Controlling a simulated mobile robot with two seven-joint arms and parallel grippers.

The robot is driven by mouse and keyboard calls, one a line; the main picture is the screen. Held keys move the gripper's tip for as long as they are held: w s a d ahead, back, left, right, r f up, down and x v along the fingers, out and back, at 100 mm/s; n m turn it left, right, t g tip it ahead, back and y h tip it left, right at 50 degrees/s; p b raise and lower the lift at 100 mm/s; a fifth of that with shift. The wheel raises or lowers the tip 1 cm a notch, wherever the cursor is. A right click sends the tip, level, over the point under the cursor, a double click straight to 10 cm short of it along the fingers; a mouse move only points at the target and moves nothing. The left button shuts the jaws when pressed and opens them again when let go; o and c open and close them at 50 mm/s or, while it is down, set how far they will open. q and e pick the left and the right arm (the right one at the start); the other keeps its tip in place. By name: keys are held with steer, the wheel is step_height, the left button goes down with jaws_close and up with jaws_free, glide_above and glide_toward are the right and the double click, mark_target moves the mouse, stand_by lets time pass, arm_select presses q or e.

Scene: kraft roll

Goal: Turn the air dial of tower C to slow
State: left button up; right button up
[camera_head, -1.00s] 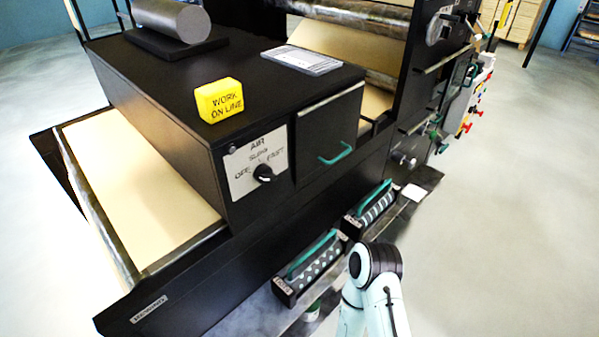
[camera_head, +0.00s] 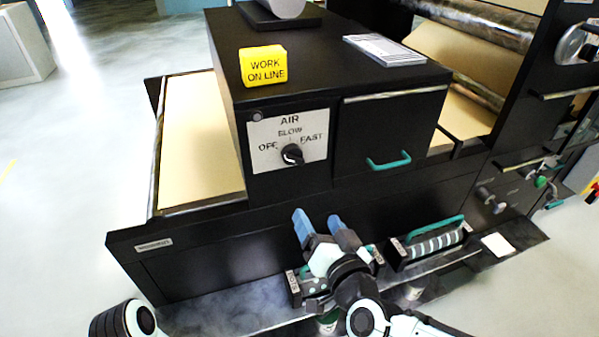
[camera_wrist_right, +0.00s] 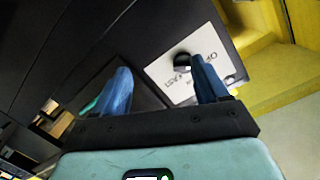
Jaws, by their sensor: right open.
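The air dial (camera_head: 292,154) is a black round knob on a white plate (camera_head: 262,158) marked AIR, OFF, SLOW and FAST. The plate is on the front of a black housing (camera_head: 340,60). I cannot tell exactly which mark the dial points to, and no tower C label is readable. My right gripper (camera_head: 318,217) is open and empty, its blue fingers below the plate and apart from the dial. In the right wrist view the dial (camera_wrist_right: 183,62) shows between the fingertips of the gripper (camera_wrist_right: 159,64), nearer the right-hand one. My left gripper is out of view.
A yellow WORK ON LINE block (camera_head: 263,66) and a stack of papers (camera_head: 384,50) lie on top of the housing. A green drawer handle (camera_head: 388,161) sticks out right of the plate. A roller tool with a green handle (camera_head: 434,238) lies on the ledge below.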

mark_target(297, 160)
step_height(297, 160, up, 6)
steer(key=s+t, duration=0.2)
steer(key=shift+y, duration=0.3)
steer(key=x, duration=1.3)
steer(key=shift+w+d+f, duration=0.15)
steer(key=shift+f, duration=0.05)
steer(key=c, duration=1.1)
